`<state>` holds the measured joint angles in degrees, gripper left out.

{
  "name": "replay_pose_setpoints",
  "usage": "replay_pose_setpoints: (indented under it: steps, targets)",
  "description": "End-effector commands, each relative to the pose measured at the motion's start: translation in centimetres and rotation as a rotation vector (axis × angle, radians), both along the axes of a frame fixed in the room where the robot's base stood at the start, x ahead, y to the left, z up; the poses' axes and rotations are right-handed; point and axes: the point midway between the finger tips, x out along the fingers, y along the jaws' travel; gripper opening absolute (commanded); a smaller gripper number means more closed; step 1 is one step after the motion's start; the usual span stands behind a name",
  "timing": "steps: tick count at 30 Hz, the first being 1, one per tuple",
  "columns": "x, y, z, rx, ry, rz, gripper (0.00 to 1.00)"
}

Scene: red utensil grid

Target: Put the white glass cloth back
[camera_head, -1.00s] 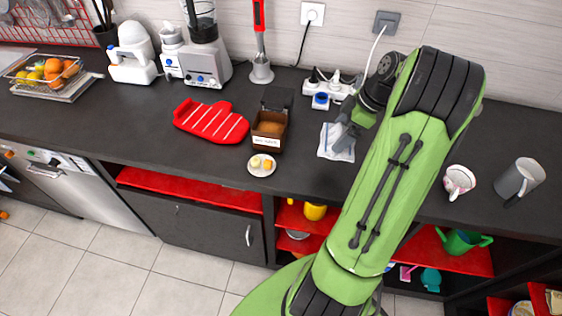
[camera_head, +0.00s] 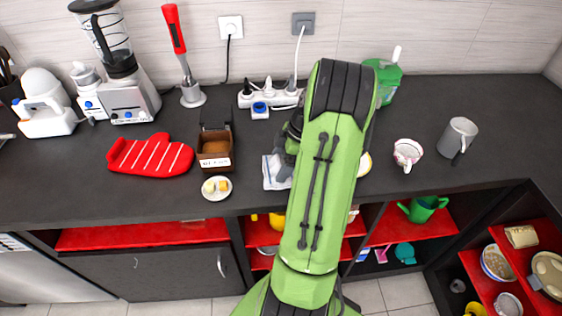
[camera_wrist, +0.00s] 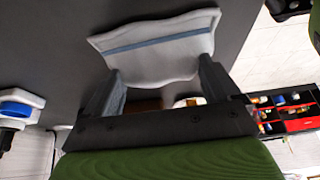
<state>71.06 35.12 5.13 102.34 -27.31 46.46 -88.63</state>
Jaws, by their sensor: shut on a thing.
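The white cloth (camera_wrist: 160,48) has a blue-grey stripe and hangs between the fingers of my gripper (camera_wrist: 160,88) in the wrist view. My gripper is shut on it, with one dark finger at each side. In the head view, the cloth (camera_head: 274,172) shows at the left of my green arm, over the black counter near its front edge. My arm hides part of the cloth and most of the gripper there. I cannot tell whether the cloth touches the counter.
On the counter (camera_head: 440,185), a box (camera_head: 215,162), a small plate (camera_head: 217,195) and a red oven mitt (camera_head: 150,157) lie left of the cloth. A power strip (camera_head: 283,97) is behind it. A patterned cup (camera_head: 407,153) and grey mug (camera_head: 457,137) stand right. Red shelves (camera_head: 378,238) are below.

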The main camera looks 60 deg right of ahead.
Motion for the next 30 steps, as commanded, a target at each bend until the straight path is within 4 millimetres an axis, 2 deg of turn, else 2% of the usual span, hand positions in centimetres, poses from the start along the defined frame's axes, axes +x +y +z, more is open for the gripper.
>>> replay_pose_setpoints:
  steps: [5, 6, 7, 16, 20, 27, 30]
  targets:
    - [0.0, 0.0, -0.4, 0.0, 0.0, -0.001, 0.65]
    - [0.0, 0.0, -0.3, 0.0, 0.0, -0.001, 0.94]
    - [0.0, 0.0, -0.3, 0.0, 0.0, -0.001, 0.99]
    - [0.0, 0.0, 0.3, 0.0, 0.0, 0.0, 1.0]
    - [-0.9, -0.8, 2.9, -0.005, 0.0, -0.004, 1.0]
    - [-2.7, -2.5, 9.0, -0.004, 0.0, -0.003, 1.0]
    - [-3.2, -2.8, 10.5, -0.001, -0.001, -0.003, 1.0]
